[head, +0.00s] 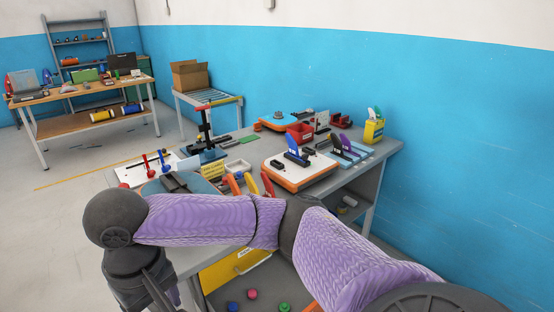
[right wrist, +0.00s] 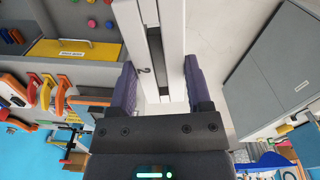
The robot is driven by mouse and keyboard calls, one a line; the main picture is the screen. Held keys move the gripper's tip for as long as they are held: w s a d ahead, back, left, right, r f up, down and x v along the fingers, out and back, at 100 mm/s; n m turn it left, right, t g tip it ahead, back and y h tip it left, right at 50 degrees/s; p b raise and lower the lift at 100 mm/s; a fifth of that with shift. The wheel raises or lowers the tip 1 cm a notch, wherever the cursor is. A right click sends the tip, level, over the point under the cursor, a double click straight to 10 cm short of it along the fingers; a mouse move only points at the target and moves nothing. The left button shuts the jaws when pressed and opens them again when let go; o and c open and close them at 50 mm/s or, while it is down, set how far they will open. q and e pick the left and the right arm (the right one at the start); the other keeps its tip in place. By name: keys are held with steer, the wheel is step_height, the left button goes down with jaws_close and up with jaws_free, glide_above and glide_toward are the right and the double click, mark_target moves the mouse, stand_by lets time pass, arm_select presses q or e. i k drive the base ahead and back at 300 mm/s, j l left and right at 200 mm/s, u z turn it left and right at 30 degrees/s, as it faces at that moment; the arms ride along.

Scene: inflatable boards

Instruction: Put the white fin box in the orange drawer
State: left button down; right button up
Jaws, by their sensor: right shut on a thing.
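In the right wrist view, my right gripper (right wrist: 161,82) has its two dark fingers on either side of a white box (right wrist: 176,35) with a long dark slot, the white fin box. It is shut on the box, which runs out of the top of the picture. In the head view my right arm crosses from the right, and the box does not show there. My left gripper is not seen.
A yellow drawer front (head: 236,262) with a label sits under the grey workbench (head: 376,150). The bench top holds an orange-and-white machine (head: 298,172), clamps and a yellow bin (head: 374,130). Open floor (head: 75,215) lies left of the bench.

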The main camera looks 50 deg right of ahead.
mark_target(296, 293)
steer(key=k+l+u, duration=0.15)
steer(key=l, duration=0.3)
steer(key=l+u, duration=0.15)
steer(key=l, duration=0.35)
steer(key=k+l+u, duration=0.1)
steer(key=l, duration=0.3)
steer(key=k+l+u, duration=0.15)
steer(key=k+l, duration=0.15)
steer(key=l, duration=0.15)
steer(key=k+l+u, duration=0.15)
steer(key=l, duration=0.25)
steer(key=k+l+u, duration=0.15)
steer(key=l, duration=0.25)
steer(key=l+u, duration=0.2)
steer(key=l, duration=0.4)
steer(key=k+l+u, duration=0.2)
steer(key=l, duration=0.4)
steer(key=i, duration=0.1)
